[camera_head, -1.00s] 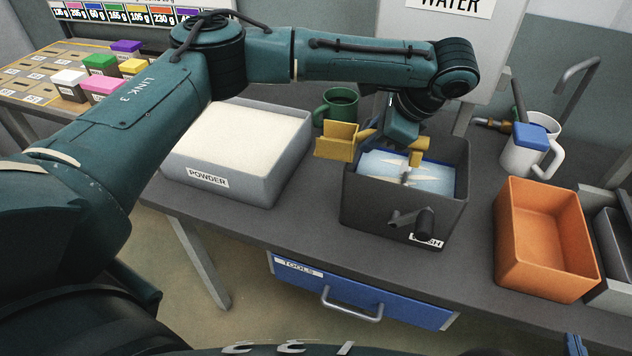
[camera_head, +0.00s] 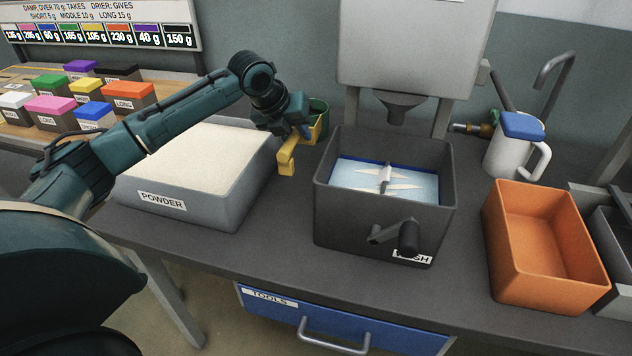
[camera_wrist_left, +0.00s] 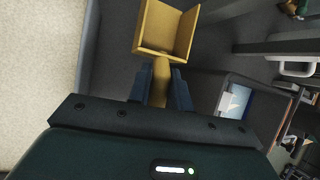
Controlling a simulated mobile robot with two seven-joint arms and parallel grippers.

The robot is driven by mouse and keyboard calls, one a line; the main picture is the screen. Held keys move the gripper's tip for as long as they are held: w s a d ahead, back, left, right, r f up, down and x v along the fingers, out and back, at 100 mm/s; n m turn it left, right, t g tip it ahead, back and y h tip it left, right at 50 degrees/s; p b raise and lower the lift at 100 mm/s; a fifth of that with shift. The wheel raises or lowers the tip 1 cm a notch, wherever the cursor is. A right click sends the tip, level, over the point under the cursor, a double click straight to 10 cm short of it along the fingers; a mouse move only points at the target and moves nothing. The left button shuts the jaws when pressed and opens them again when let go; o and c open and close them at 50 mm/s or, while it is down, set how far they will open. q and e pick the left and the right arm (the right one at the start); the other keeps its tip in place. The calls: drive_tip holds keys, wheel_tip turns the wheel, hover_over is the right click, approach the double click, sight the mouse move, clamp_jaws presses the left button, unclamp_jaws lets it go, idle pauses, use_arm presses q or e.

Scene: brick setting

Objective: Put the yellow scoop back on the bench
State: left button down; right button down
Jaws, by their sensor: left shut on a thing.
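The yellow scoop (camera_head: 288,154) is held by my left gripper (camera_head: 299,131), between the powder bin and the dark wash tub. In the left wrist view the scoop (camera_wrist_left: 166,32) stands out beyond the fingers, its handle between them, and its open tray looks empty. My left gripper (camera_wrist_left: 161,92) is shut on that handle. Dark grey bench top (camera_head: 281,211) lies below the scoop; I cannot tell whether the scoop touches it. My right gripper is not in view.
The powder bin (camera_head: 228,200) is left of the scoop, the wash tub (camera_head: 335,217) right. An orange bin (camera_head: 545,225) and a white jug with blue lid (camera_head: 505,153) are further right. Bare bench shows between powder bin and tub.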

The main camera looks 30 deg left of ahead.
use_arm(q)
wheel_tip(320, 180, down, 11)
drive_tip(key=shift+r+b, duration=0.2)
drive_tip(key=shift+b, duration=0.1)
drive_tip(key=c, duration=1.3)
unclamp_jaws()
drive_tip(key=shift+a, duration=0.1)
drive_tip(key=p+v, duration=0.1)
drive_tip(key=v, duration=1.1)
